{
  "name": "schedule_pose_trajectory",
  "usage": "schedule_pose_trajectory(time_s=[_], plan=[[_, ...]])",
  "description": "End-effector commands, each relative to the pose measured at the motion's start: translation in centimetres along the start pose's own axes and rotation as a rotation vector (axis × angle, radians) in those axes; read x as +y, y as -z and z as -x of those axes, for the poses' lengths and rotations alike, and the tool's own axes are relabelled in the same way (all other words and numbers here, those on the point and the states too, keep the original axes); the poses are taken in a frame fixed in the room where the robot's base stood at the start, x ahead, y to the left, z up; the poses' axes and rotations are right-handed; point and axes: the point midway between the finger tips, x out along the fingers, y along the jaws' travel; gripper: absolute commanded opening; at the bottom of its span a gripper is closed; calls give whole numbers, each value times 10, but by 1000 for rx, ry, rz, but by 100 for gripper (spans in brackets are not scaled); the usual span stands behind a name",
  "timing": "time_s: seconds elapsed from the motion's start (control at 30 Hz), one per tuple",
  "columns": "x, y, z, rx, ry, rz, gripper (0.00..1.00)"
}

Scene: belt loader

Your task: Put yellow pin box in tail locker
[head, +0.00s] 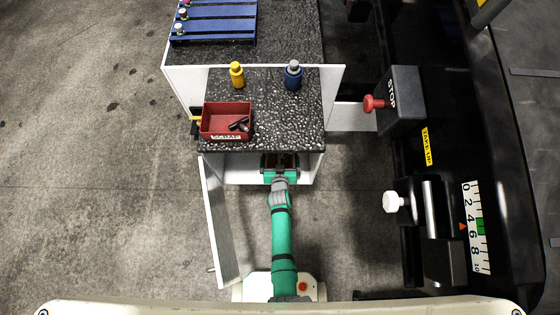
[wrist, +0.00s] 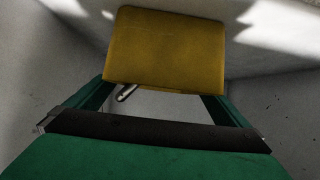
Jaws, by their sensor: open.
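The yellow pin box (wrist: 165,48) fills the upper middle of the wrist view, close to my open gripper (wrist: 162,100). It overlaps the far ends of both green fingers, and I cannot tell whether they touch it. Pale walls and floor surround it. In the head view my gripper (head: 280,163) is at the open front of a white locker (head: 240,176) under a speckled top; no label shows whether it is the tail locker. Its door (head: 224,225) stands open at the left. I cannot make out the yellow box in the head view.
On the speckled top (head: 270,120) stand a red bin (head: 227,109), a yellow bottle (head: 237,75) and a blue bottle (head: 293,76). A blue rack (head: 215,22) lies farther back. A stop button box (head: 401,100) and black belt machinery are at right. Floor at left is clear.

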Motion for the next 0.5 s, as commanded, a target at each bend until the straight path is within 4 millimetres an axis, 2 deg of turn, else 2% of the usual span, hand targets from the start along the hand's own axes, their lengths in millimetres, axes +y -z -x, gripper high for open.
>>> schedule_pose_trajectory(time_s=[0.17,0.5], plan=[[1,-2,22,-2,-1,0,100],[1,-2,83,-2,-1,0,100]])
